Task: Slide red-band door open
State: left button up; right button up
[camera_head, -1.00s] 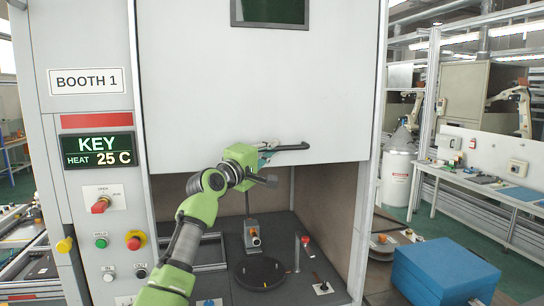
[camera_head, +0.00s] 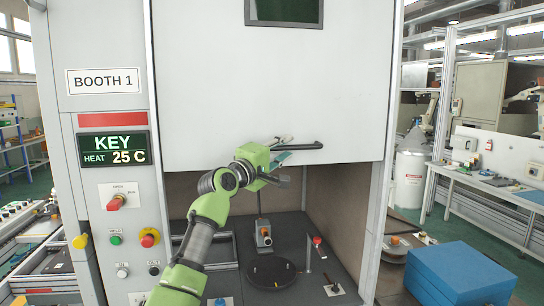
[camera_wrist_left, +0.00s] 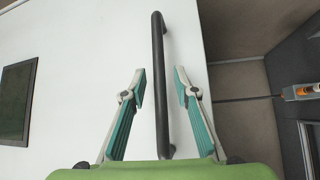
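The booth door (camera_head: 235,100) is a large pale panel, its lower edge above the work opening. A red band (camera_head: 112,119) marks the booth's front post on the left. A black bar handle (camera_head: 305,147) is fixed near the door's lower edge; it shows upright in the left wrist view (camera_wrist_left: 159,75). My left gripper (camera_head: 283,150) is at the handle's left part. In the left wrist view its teal-padded fingers (camera_wrist_left: 158,88) are open, one on each side of the bar, with gaps to it. My right gripper is not in view.
Below the door, the opening holds a black round plate (camera_head: 271,271) and a small fixture (camera_head: 263,235). The control panel with a red-knobbed switch (camera_head: 115,203) is at the left. A blue box (camera_head: 460,278) stands at the lower right, outside the booth.

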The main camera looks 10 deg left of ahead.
pick_arm(q)
jog(key=v, duration=1.1)
jog(key=shift+s, duration=0.25)
jog(key=shift+a, duration=0.1)
